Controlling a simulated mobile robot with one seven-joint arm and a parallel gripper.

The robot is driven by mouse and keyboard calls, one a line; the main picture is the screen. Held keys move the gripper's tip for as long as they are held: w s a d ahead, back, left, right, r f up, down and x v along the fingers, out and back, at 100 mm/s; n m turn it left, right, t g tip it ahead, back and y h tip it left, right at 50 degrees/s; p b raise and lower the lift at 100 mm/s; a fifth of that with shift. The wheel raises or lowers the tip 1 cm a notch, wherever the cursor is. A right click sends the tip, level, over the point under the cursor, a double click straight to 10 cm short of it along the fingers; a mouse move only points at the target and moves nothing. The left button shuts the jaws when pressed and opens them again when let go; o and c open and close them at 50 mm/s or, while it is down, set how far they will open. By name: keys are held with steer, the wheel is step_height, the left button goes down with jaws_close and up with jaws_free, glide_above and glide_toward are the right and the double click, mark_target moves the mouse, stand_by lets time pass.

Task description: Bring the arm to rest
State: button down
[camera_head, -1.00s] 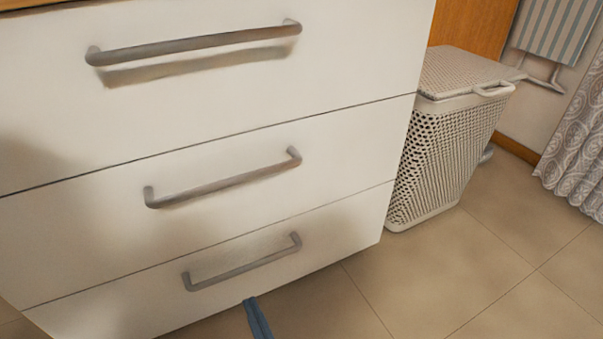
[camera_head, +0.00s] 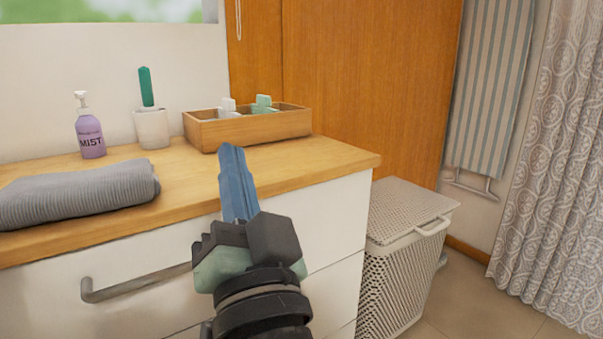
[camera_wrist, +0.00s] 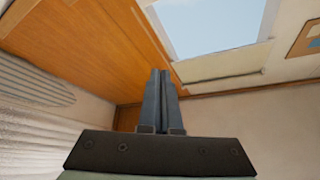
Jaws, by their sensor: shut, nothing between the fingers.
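My gripper (camera_head: 233,150) points upward in front of the cabinet's counter in the head view, with its blue fingers together. In the wrist view the two fingers (camera_wrist: 159,76) are also together, with nothing between them. Behind them the wrist view shows the wooden panel, pale wall and ceiling area. The gripper hides part of the counter's front edge and the right part of the top drawer handle.
The wooden counter (camera_head: 180,176) holds a purple bottle (camera_head: 90,136), a white cup with a green item (camera_head: 151,128), a wooden box (camera_head: 250,129) and a rolled grey towel (camera_head: 78,194). A white basket (camera_head: 400,265) stands right. Floor in front of the curtain (camera_head: 560,150) is clear.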

steer(key=s+d+r+n+t+h+p, duration=0.25)
steer(key=s+r, duration=0.25)
steer(key=r, duration=0.5)
steer(key=s+d+r+n+t+h+p, duration=0.1)
steer(key=s+d+r+t+h+p, duration=0.2)
steer(key=r, duration=0.6)
step_height(320, 180, up, 38)
steer(key=s+d+h+p, duration=0.1)
steer(key=p, duration=3.5)
steer(key=shift+s+h+p, duration=0.3)
steer(key=shift+h, duration=0.05)
